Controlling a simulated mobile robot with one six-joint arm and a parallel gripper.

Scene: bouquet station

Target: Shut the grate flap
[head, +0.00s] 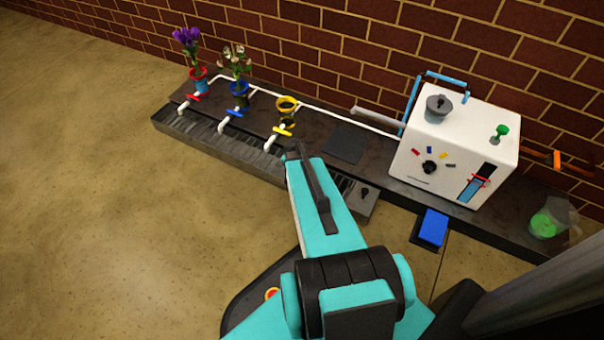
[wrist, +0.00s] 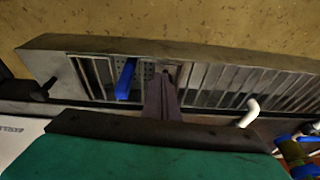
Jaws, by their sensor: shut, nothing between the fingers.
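The grate (wrist: 235,85) runs along the front of the dark bench in the wrist view; its slats also show in the head view (head: 205,133). Left of centre in the wrist view, a blue bar (wrist: 126,79) slants across the grate beside a gap showing a grey perforated surface (wrist: 150,75). The flap's outline is not clear, and I cannot tell its angle. My gripper (wrist: 170,72) is shut and empty, its dark fingers over the grate just right of the blue bar. Whether it touches anything is unclear. In the head view my arm hides this part.
A black knob (head: 365,192) sits at the grate's right end. White taps, including one with a yellow handle (head: 283,131), overhang the grate. A white machine (head: 455,145) and a blue pedal (head: 432,228) stand to the right. The floor (head: 90,200) at left is clear.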

